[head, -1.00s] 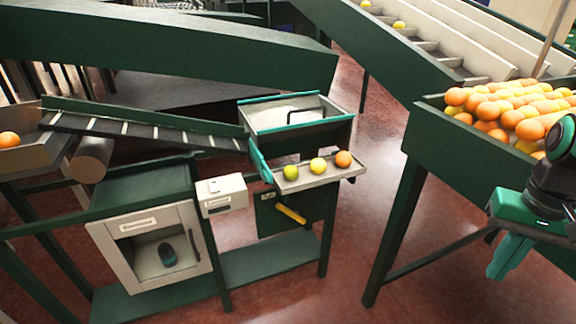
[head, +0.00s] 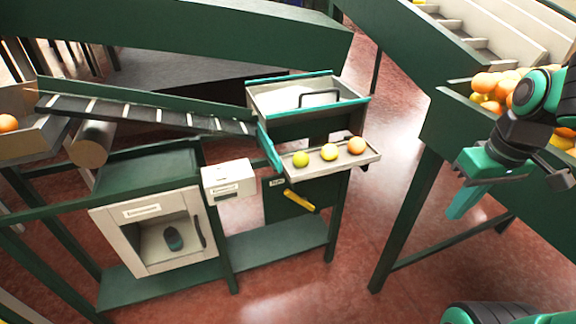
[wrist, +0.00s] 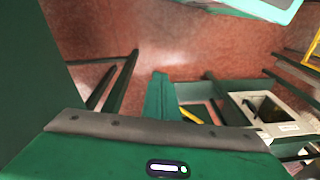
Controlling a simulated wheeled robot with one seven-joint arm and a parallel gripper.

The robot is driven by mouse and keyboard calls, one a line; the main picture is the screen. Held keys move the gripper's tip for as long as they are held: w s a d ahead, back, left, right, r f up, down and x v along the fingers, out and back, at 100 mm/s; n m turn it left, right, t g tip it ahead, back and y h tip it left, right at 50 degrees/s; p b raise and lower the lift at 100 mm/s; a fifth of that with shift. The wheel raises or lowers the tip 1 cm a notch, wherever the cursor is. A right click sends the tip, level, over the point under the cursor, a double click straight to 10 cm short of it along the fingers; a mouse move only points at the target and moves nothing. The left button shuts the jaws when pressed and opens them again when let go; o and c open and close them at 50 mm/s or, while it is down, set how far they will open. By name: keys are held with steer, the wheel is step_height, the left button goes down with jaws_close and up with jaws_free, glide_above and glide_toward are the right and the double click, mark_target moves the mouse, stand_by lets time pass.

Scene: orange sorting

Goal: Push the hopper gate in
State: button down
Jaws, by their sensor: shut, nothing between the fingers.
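A yellow handle (head: 301,200) sticks out of the green panel below the tray. I cannot tell for certain which part is the gate. My gripper (head: 461,203) is shut and empty, pointing down in the open space right of the tray, apart from everything. In the wrist view its green fingers (wrist: 160,100) lie together, partly covering the yellow handle (wrist: 191,115).
The tray (head: 320,168) holds a green, a yellow and an orange fruit. A white cabinet (head: 125,228) and a small white box (head: 229,173) stand to the left. A green bin (head: 450,135) of oranges is behind my arm. Red floor (head: 385,215) lies clear between bin and hopper stand.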

steer(key=w+a+r+n+t+y, duration=0.1)
steer(key=w+a+n+y, duration=0.1)
steer(key=w+a+n, duration=0.45)
steer(key=w+a+r+n+y, duration=0.15)
steer(key=w+a+n, duration=0.25)
steer(key=a+n, duration=0.5)
steer(key=w+a+r+n+t+y, duration=0.1)
steer(key=w+a+n+y, duration=0.2)
steer(key=w+a+n, duration=0.5)
steer(key=w+a+f+m, duration=0.2)
steer(key=a+f, duration=0.6)
steer(key=shift+w+a, duration=0.25)
steer(key=shift+w, duration=0.15)
steer(key=shift+f+h, duration=0.1)
steer(key=shift+h, duration=0.15)
